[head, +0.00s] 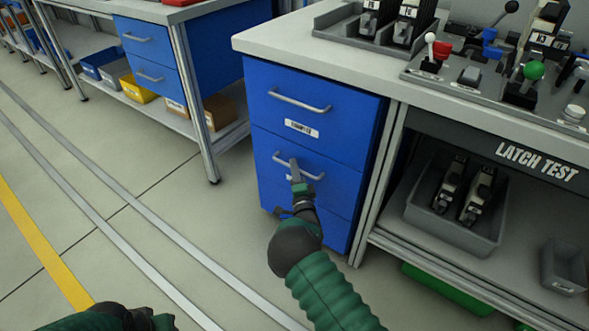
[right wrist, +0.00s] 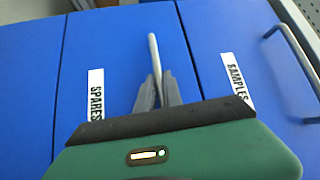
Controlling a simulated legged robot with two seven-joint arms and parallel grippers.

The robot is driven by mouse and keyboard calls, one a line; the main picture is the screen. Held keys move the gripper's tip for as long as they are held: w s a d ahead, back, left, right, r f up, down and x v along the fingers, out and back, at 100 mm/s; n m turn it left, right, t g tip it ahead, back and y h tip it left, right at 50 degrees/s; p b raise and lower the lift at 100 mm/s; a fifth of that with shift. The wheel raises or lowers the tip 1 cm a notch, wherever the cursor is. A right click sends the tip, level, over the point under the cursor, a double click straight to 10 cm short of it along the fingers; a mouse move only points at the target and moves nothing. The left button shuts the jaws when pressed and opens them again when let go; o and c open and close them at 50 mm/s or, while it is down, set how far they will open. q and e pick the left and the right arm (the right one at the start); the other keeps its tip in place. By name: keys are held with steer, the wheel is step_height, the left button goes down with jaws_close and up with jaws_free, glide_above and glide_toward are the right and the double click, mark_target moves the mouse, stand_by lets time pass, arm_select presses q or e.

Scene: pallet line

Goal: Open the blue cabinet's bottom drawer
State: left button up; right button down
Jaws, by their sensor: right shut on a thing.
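The blue cabinet (head: 370,110) stands under the bench, with three drawers stacked in its front. My right gripper (head: 295,172) is shut on the bar handle (right wrist: 154,50) of the middle drawer (right wrist: 115,45), labelled SPARES. The top drawer (head: 275,118), labelled SAMPLES (right wrist: 238,87), has its own handle (head: 300,102) free. The bottom drawer (head: 336,232) lies below my gripper and shows at the left of the right wrist view; my arm covers part of it. All the drawers look closed. My left gripper (head: 140,318) is low at the bottom left; its fingers are unclear.
The bench top (head: 300,45) carries trays and a lever fixture. A grey bin (head: 460,225) with dark parts sits on the shelf right of the cabinet, behind a post (head: 381,185). Another bench with blue drawers (head: 150,60) stands at left. Floor in front is clear.

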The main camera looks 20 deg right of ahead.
steer(key=shift+s+f, duration=0.1)
steer(key=shift+f, duration=0.15)
stand_by(0.6)
